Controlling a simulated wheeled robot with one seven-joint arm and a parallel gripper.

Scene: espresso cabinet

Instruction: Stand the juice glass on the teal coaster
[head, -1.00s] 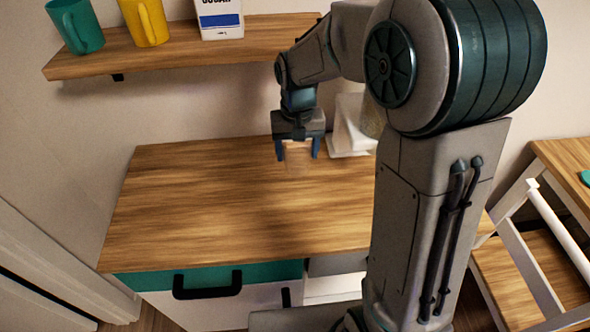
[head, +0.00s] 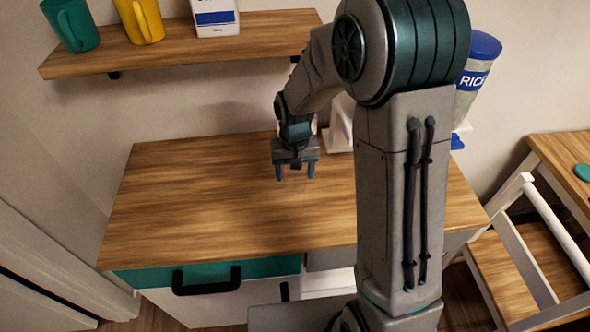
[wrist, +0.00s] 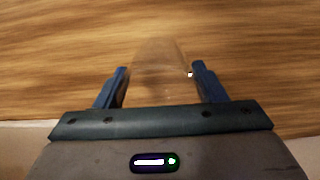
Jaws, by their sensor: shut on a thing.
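My gripper (head: 296,172) is over the back middle of the wooden cabinet top, pointing down. In the wrist view its two blue fingers (wrist: 160,84) are shut on the clear juice glass (wrist: 160,62). The glass is see-through and only faintly visible in the head view (head: 296,184). I cannot tell how far its base is from the wood. The teal coaster (head: 583,172) lies on the wooden table at the right edge of the head view, well apart from my gripper and partly cut off by the frame.
A shelf (head: 180,50) above holds a teal mug (head: 70,25), a yellow mug (head: 140,20) and a sugar box (head: 215,15). A chair (head: 520,260) stands before the right table.

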